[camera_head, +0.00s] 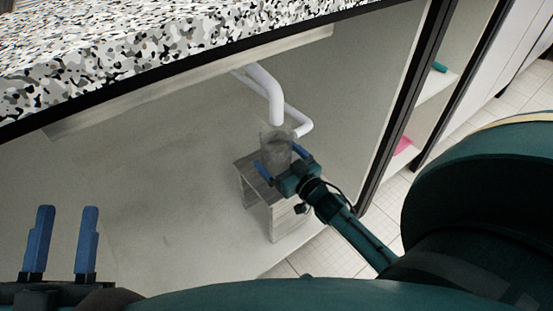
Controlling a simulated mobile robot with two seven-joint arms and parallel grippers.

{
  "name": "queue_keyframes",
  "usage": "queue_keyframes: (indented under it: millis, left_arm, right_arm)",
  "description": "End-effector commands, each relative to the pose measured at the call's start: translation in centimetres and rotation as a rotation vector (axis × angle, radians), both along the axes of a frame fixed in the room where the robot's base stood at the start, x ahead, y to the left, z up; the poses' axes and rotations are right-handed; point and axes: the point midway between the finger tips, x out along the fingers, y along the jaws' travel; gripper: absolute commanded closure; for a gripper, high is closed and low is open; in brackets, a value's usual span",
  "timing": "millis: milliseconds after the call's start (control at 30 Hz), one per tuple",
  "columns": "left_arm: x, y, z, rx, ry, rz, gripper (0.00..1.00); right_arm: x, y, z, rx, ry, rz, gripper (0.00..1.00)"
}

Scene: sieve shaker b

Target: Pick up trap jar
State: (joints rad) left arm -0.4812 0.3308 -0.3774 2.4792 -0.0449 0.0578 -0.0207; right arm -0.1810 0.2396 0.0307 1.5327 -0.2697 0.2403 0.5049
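The trap jar (275,146) is a clear, greyish cup-shaped vessel. It stands upright on a small grey block-like stand (255,187) inside the cabinet, under white pipes. My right gripper (282,160) reaches in from the lower right, at the near side of the jar. Its two blue fingers are apart, one on each side of the lower jar. I cannot tell whether they touch it. The jar's lower near side is partly hidden by this gripper. My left gripper (64,240) is at the bottom left with its blue fingers apart and nothing between them.
White bent pipes (268,88) end just above the jar and beside it. A speckled countertop (140,55) overhangs the cabinet. A dark frame post (405,100) stands right of my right forearm. The cabinet floor (150,200) to the left is clear.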

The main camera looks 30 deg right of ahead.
Motion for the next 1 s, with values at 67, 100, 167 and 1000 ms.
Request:
queue_keyframes:
  millis: [67, 100, 167, 1000]
  left_arm:
    - [0.1, 0.06, 0.28, 0.004, -0.036, 0.0, 0.64]
    - [0.11, 0.07, 0.5, 0.005, -0.048, 0.0, 0.64]
    - [0.11, 0.08, 0.67, 0.007, -0.057, 0.0, 0.64]
    - [0.12, 0.11, 0.71, 0.007, -0.056, 0.001, 0.64]
  right_arm:
    - [0.92, 0.05, -0.05, -0.002, -0.003, 0.001, 0.03]
    - [1.18, 0.07, 0.0, -0.002, -0.002, 0.001, 0.03]
    - [1.36, 0.1, 0.03, -0.002, 0.0, 0.001, 0.03]
    - [1.32, 0.11, 0.1, -0.001, 0.0, 0.001, 0.55]
